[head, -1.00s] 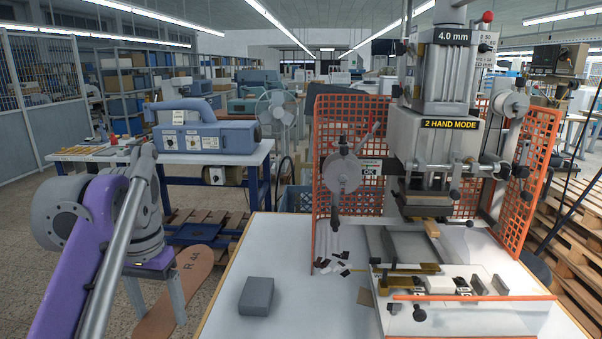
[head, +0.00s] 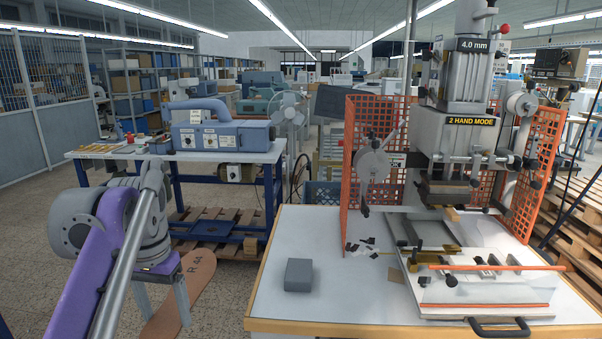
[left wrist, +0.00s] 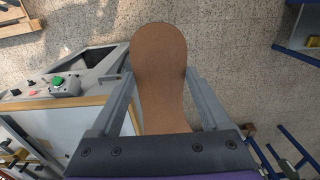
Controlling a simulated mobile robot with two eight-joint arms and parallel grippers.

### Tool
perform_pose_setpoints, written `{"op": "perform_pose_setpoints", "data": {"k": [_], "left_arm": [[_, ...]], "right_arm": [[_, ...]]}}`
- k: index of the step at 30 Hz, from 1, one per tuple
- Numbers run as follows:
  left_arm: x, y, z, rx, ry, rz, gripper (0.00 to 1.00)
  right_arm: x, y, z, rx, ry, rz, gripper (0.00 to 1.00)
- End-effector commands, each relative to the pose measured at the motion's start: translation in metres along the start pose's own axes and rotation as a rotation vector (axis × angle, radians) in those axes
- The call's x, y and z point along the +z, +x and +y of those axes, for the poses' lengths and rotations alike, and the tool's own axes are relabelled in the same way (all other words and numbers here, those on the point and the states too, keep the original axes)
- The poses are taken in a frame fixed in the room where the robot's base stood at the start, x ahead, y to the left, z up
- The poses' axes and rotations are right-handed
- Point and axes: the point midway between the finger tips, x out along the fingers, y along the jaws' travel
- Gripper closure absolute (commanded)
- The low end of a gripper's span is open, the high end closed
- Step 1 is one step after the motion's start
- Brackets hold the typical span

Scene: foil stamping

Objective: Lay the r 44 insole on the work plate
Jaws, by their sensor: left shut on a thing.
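The tan insole (head: 197,270), marked R 44, hangs from my left gripper (head: 164,310) at the lower left, over the floor and left of the white table. In the left wrist view the insole (left wrist: 160,65) lies between the two grey fingers of my left gripper (left wrist: 160,80), its rounded end reaching past the tips. The stamping press (head: 465,150) stands on the table at the right. A flat grey plate (head: 425,232), apparently the work plate, lies below its head, bare as far as I can see. My right gripper is not in view.
A grey block (head: 299,275) sits on the white table (head: 265,300) at front left. Orange mesh guards (head: 360,165) flank the press. A blue machine (head: 220,130) stands on a bench behind. Pallets (head: 575,225) are stacked at the right.

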Motion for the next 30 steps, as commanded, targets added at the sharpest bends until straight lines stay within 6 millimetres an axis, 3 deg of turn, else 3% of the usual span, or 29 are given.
{"op": "perform_pose_setpoints", "data": {"k": [8, 15, 24, 30], "left_arm": [[-0.042, 0.067, 0.005, 0.001, -0.016, -0.001, 0.83], [-0.069, 0.156, 0.019, 0.002, -0.039, -0.001, 0.83], [-0.064, 0.258, 0.045, 0.0, -0.07, 0.0, 0.83], [-0.049, 0.296, 0.058, 0.0, -0.083, 0.001, 0.83]], "right_arm": [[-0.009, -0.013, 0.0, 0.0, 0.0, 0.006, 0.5], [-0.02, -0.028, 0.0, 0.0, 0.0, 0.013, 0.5], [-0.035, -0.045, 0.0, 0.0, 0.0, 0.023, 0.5], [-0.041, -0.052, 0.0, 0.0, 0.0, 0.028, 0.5]]}}
